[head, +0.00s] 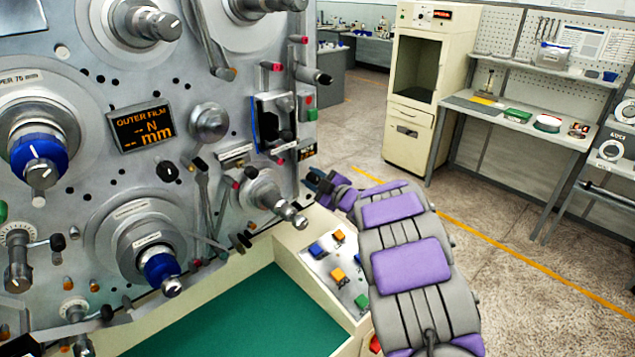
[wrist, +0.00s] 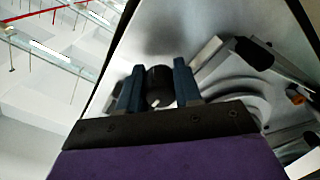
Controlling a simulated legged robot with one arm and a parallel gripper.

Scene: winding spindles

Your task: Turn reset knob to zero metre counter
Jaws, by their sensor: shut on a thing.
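The black knob (wrist: 158,82) shows in the wrist view, sticking out of the grey panel, with a small light mark on its face. My gripper (wrist: 159,76) has its two blue fingers on either side of this knob and is shut on it. In the head view my gripper (head: 318,186) is at the right edge of the machine panel, low down, and the knob is hidden there. A small dark display with orange marks (head: 306,151) sits just above my gripper; its reading is too small to make out.
The machine panel (head: 90,85) fills the left, with spindles and levers jutting out. A spindle (head: 275,197) stands close left of my gripper. Open floor, a cream cabinet (head: 416,90) and a workbench (head: 520,118) are right.

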